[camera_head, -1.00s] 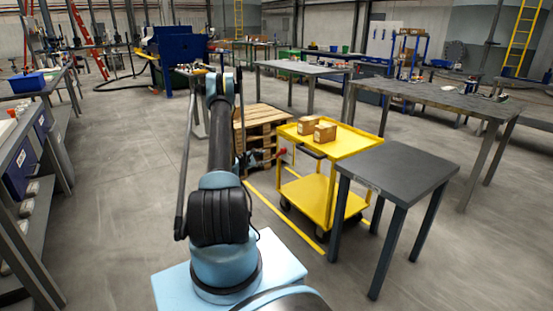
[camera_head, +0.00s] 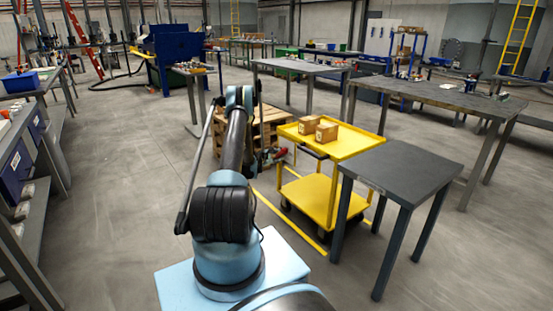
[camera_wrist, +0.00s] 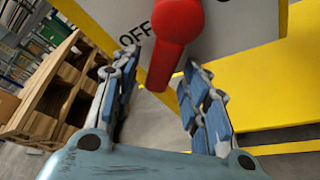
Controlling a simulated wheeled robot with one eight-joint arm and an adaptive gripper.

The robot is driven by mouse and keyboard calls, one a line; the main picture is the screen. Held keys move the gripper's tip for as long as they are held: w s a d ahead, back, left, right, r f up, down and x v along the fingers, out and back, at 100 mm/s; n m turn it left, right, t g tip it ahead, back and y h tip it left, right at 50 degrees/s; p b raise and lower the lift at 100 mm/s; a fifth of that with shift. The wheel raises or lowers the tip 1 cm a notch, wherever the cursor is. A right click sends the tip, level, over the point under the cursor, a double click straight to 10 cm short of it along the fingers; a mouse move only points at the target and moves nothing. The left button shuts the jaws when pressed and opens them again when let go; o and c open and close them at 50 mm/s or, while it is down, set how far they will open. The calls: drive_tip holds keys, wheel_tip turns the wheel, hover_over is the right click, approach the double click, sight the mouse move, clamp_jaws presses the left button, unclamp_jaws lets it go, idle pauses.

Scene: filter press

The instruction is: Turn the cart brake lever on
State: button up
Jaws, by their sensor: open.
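The red brake lever (camera_wrist: 168,48) stands out from a grey plate marked OFF (camera_wrist: 220,35) in the wrist view. Its rounded end is at the top and its narrower end points down, just right of the OFF lettering. My gripper (camera_wrist: 160,60) is open, with one blue-padded finger on each side of the lever's lower end. I cannot tell whether either finger touches it. The yellow cart (camera_head: 348,143) stands right of my arm in the head view, where a small red part (camera_head: 280,154) shows at its left side. My fingers are not clear there.
Two cardboard boxes (camera_head: 317,128) sit on the cart's top. A wooden pallet stack (camera_head: 268,120) stands left of the cart, and a dark table (camera_head: 405,172) stands close at its right. The floor left of my arm is clear.

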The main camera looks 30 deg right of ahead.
drive_tip(key=shift+d, duration=0.2)
drive_tip(key=shift+c, duration=0.3)
clamp_jaws()
drive_tip(key=shift+s+d, duration=0.1)
